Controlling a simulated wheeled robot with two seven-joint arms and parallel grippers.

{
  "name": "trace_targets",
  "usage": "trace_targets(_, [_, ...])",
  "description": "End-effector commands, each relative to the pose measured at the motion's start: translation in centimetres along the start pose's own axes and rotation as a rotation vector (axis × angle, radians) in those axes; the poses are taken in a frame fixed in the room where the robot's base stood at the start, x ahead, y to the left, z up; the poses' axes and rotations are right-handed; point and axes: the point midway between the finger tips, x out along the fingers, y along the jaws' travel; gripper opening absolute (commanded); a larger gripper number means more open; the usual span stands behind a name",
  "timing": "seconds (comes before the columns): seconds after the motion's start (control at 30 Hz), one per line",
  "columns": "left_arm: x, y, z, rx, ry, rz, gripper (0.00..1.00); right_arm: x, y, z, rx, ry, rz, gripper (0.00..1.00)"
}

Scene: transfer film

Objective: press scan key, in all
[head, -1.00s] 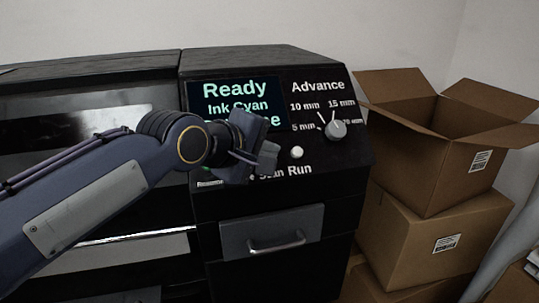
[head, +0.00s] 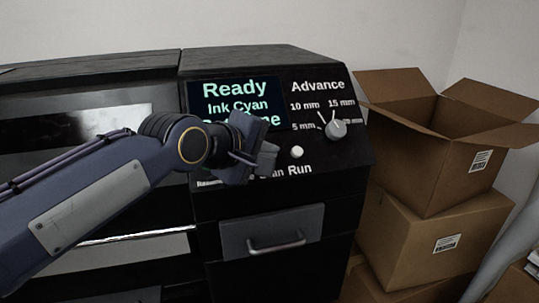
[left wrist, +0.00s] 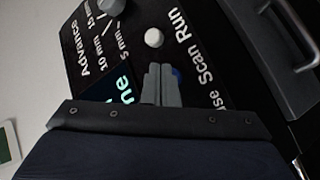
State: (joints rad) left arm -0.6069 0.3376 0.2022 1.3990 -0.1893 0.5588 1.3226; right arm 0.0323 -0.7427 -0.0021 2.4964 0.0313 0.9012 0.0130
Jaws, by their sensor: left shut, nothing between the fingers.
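The black printer's control panel (head: 325,106) has a lit screen (head: 238,98) reading "Ready", "Ink Cyan" and a partly hidden third line. My left gripper (head: 266,158) is shut and empty, in front of the lower panel. A white key (head: 297,152) sits above "Run" and also shows in the left wrist view (left wrist: 154,38). My right gripper is out of view.
A grey Advance knob (head: 336,129) is at the panel's right. A drawer (head: 272,232) with a metal handle is below the panel.

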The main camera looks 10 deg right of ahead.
Motion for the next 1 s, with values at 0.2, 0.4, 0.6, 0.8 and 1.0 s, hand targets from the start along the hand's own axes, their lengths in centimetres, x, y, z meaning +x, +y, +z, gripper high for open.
trace_targets(0.2, [0.0, 0.01, -0.01, 0.0, 0.0, 0.0, 0.0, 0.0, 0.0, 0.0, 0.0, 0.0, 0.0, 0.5])
trace_targets(0.4, [0.13, -0.1, -0.09, 0.0, 0.0, 0.0, 0.0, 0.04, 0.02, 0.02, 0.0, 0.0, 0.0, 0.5])
trace_targets(0.6, [0.31, -0.23, -0.22, 0.0, 0.0, 0.0, 0.0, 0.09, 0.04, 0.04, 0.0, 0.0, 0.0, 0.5])
trace_targets(0.8, [0.48, -0.36, -0.35, -0.001, 0.0, 0.0, 0.0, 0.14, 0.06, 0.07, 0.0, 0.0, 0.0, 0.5])
trace_targets(1.0, [0.65, -0.49, -0.49, -0.001, 0.0, -0.001, 0.0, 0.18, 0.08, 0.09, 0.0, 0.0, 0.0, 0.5])
